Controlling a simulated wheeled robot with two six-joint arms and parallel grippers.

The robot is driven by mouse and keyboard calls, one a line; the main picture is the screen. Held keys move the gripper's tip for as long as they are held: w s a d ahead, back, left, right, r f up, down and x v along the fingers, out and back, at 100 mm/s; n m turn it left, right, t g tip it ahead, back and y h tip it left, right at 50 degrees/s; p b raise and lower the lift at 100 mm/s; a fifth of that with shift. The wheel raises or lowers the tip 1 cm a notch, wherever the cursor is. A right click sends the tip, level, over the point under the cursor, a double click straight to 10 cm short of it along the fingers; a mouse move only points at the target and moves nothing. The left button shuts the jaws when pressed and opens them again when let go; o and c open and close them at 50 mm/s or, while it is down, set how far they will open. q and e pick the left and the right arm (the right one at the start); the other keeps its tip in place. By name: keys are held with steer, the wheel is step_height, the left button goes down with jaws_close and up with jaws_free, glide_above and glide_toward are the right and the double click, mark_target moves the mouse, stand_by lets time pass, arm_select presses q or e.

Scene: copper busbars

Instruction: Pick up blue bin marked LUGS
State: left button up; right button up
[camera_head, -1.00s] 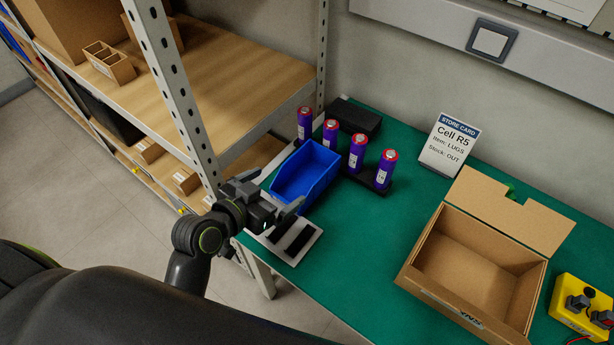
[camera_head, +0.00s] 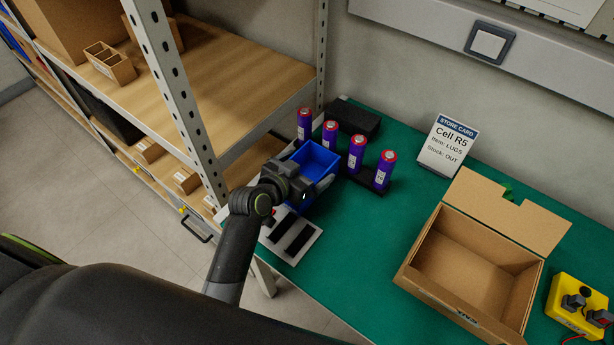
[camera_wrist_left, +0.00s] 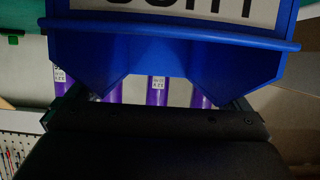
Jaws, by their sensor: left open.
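The blue bin (camera_head: 318,160) stands at the left end of the green table, partly hidden behind my left gripper. My left gripper (camera_head: 306,180) is open at the bin's near side, with one finger showing along its right side. In the left wrist view the blue bin (camera_wrist_left: 170,50) fills the upper middle, above the dark gripper body. Its white label is cut off by the top edge, so I cannot read the whole word. I cannot tell whether the fingers touch the bin. My right gripper is not in view.
Several purple cylinders (camera_head: 356,154) stand just behind and right of the bin. A black block (camera_head: 354,117) lies behind them. A store card (camera_head: 449,146) reads LUGS. An open cardboard box (camera_head: 473,262) sits right. A metal shelf post (camera_head: 178,95) rises left of the bin. The table middle is clear.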

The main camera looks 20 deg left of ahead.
arm_select(q)
steer(key=shift+w+d, duration=0.1)
steer(key=shift+w, duration=0.1)
steer(key=shift+c, duration=0.3)
steer(key=c, duration=0.7)
steer(key=shift+c, duration=0.6)
